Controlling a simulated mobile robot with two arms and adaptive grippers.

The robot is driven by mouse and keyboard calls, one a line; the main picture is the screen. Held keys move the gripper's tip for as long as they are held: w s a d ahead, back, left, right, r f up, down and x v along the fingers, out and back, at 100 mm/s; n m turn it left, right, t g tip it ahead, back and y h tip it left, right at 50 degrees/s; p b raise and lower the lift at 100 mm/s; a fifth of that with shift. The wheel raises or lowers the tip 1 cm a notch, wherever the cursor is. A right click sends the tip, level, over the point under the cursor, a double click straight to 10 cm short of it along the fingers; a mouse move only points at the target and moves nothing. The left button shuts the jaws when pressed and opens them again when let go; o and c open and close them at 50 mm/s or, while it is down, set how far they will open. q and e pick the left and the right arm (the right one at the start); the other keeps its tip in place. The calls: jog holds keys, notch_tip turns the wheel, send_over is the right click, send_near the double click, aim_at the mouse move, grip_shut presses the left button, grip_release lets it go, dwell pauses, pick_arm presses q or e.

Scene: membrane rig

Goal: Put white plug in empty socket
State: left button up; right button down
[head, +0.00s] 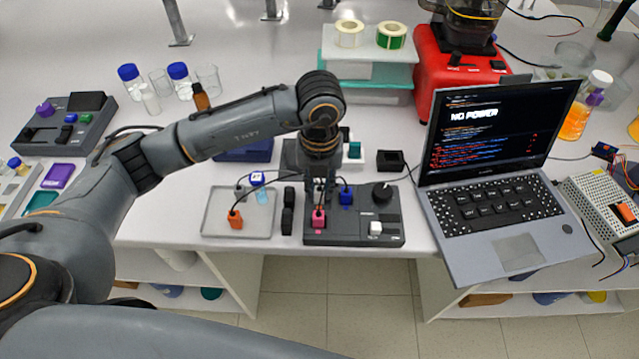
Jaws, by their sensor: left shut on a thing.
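My left gripper (320,197) points straight down over the dark control panel (347,237) at the bench's front edge. Its fingers are shut at the top of a pink plug (318,220), which stands upright at the panel's left side. A blue plug (346,196) with a cable stands on the panel to the right. A white block (375,228) sits at the panel's front right; I cannot tell whether it is the white plug or a switch. No empty socket can be made out; the gripper hides part of the panel. My right gripper is out of view.
A grey tray (212,222) left of the panel holds an orange plug (236,220) with a cable. An open laptop (490,205) reading NO POWER stands close on the right. A black box (391,160) is behind.

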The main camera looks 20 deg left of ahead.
pick_arm(q)
jog(key=shift+f, duration=0.15)
dwell(0.5)
jog(key=o, duration=0.9)
jog(key=shift+o, duration=0.2)
jog(key=shift+r, duration=0.25)
notch_tip(320, 180, up, 12)
jog(key=shift+f, duration=0.25)
